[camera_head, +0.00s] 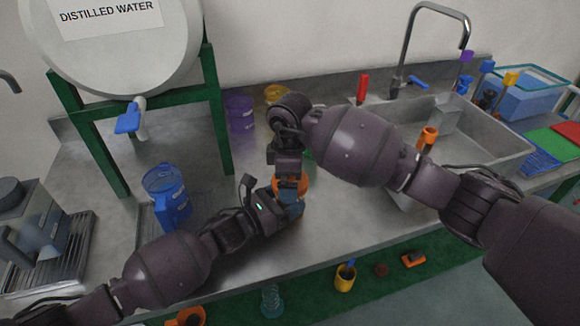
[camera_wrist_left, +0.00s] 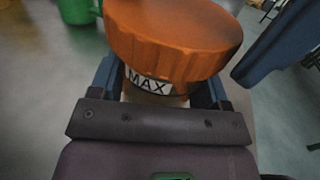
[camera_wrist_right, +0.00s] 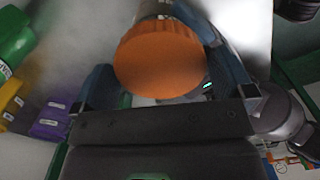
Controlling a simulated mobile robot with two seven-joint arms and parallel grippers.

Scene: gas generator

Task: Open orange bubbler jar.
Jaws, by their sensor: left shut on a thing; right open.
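The orange bubbler jar's lid (camera_head: 288,187) shows in the head view between my two grippers, mostly covered by them. In the left wrist view the ribbed orange lid (camera_wrist_left: 175,40) sits on the jar, above a "MAX" label (camera_wrist_left: 150,84). My left gripper (camera_head: 291,203) is shut on the jar just below the lid. My right gripper (camera_wrist_right: 160,75) is open, with its fingers on either side of the orange lid (camera_wrist_right: 160,60) in its wrist view. I cannot tell whether they touch it. One blue right finger (camera_wrist_left: 278,45) shows beside the lid in the left wrist view.
A purple jar (camera_head: 240,112) and a yellow jar (camera_head: 275,93) stand behind on the steel counter. A green jar (camera_wrist_right: 14,42) stands near them. A blue jug (camera_head: 167,197) is at left under the distilled water tank (camera_head: 120,45). A sink (camera_head: 470,135) lies at right.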

